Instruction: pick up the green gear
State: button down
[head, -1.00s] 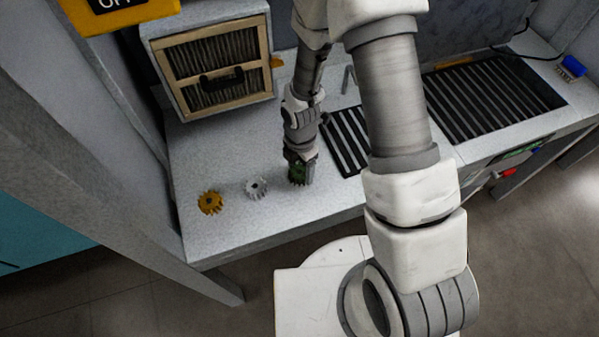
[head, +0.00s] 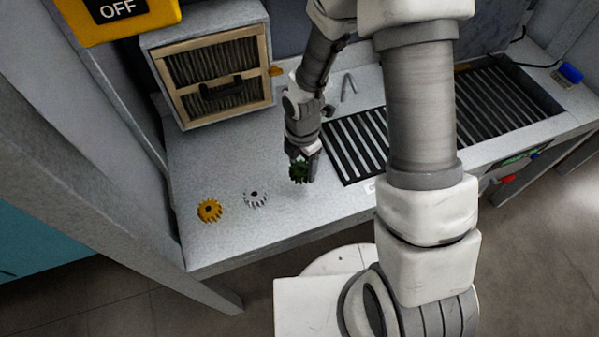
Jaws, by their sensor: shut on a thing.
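The dark green gear (head: 299,172) is in the head view, held between the fingertips of my gripper (head: 303,168). My gripper points down and is shut on the gear. The gear appears to be a little above the grey bench top (head: 240,236), though the exact gap is hard to tell. The finger tips partly cover the gear.
A silver gear (head: 256,199) and a yellow gear (head: 209,210) lie on the bench to the left. A box with a wood-framed filter and black handle (head: 218,85) stands behind. A slatted black grate (head: 355,146) lies to the right. A blue object (head: 570,73) sits far right.

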jog(key=w+d+r, duration=0.3)
jog(key=d+r, duration=0.3)
jog(key=d, duration=0.4)
jog(key=shift+d+r+p, duration=0.15)
jog(key=shift+d+p, duration=0.15)
jog(key=shift+p, duration=0.05)
jog(key=c, duration=0.6)
grip_release()
grip_shut()
jog(key=shift+m, duration=0.3)
